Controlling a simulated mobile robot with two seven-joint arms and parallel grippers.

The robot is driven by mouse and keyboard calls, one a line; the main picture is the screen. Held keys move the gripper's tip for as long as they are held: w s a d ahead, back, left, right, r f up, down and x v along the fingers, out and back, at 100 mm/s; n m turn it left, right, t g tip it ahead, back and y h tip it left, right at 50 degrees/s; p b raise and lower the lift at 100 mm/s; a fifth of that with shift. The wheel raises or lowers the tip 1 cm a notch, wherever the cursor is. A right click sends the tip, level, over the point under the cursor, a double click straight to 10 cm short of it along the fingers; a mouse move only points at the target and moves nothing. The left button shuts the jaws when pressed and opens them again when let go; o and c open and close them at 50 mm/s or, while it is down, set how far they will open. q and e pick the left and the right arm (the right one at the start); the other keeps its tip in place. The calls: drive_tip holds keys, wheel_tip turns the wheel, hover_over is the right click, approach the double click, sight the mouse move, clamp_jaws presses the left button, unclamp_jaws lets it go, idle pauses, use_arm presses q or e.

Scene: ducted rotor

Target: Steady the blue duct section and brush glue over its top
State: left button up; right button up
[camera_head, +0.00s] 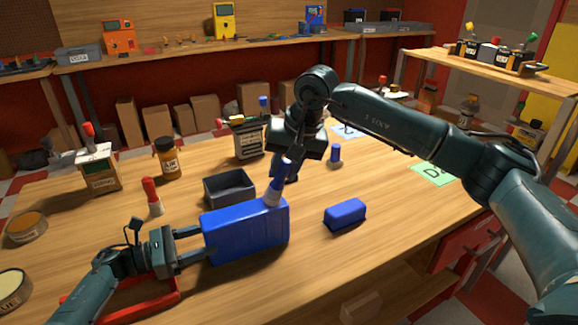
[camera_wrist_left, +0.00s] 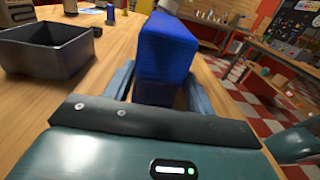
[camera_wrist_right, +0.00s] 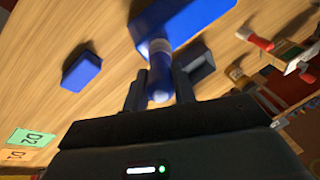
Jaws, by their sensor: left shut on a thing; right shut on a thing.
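The blue duct section (camera_head: 245,232) stands on the wooden table as a long upright block. My left gripper (camera_head: 203,246) is shut on its left end; the left wrist view shows the duct section (camera_wrist_left: 165,55) between the fingers. My right gripper (camera_head: 290,172) is shut on a glue brush (camera_head: 273,193) with a blue handle and pale collar. The brush is tilted, its lower end at the top of the duct section near the right end. The right wrist view also shows the brush (camera_wrist_right: 160,75); its bristles and exact contact are hard to see.
A dark open tray (camera_head: 229,187) stands just behind the duct section. A smaller blue block (camera_head: 345,214) lies to its right. A red-capped bottle (camera_head: 152,197), an amber jar (camera_head: 167,160) and a blue peg-like item (camera_head: 335,155) stand around. The front right table is clear.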

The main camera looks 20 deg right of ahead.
drive_tip(key=shift+s+a, duration=0.6)
drive_tip(key=shift+a, duration=6.95)
drive_tip(key=shift+w+d, duration=0.75)
drive_tip(key=shift+d, duration=7.95)
drive_tip(key=shift+s+a, duration=0.65)
drive_tip(key=shift+a, duration=8.05)
wheel_tip(320, 180, up, 8)
drive_tip(key=shift+a+f, duration=0.1)
drive_tip(key=shift+s+f, duration=0.15)
drive_tip(key=shift+f, duration=0.25)
drive_tip(key=shift+r, duration=0.1)
